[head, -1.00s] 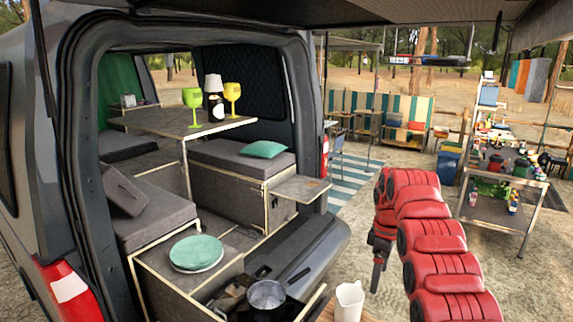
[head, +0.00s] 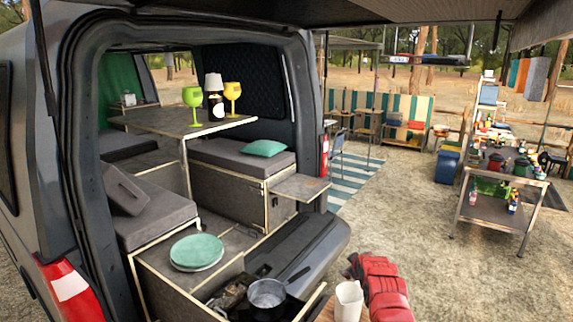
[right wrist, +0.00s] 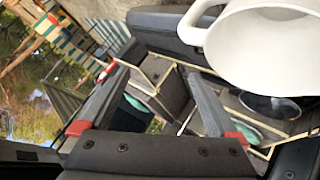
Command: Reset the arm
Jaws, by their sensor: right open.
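My right arm (head: 380,285) is red and folded low at the bottom of the head view, just right of a white pitcher (head: 348,302). The fingers of my right gripper (right wrist: 157,82) are spread apart with nothing between them in the right wrist view. The white pitcher's rim and handle fill that view's upper right (right wrist: 275,55), close to the gripper but outside its fingers. In the head view the gripper itself is mostly hidden by the arm. My left gripper is not in view.
The van's open tailgate is at left, with a pot (head: 267,294) and stacked plates (head: 197,252) on its kitchen unit. A metal work table (head: 495,215) stands at right. Gravel ground between is clear.

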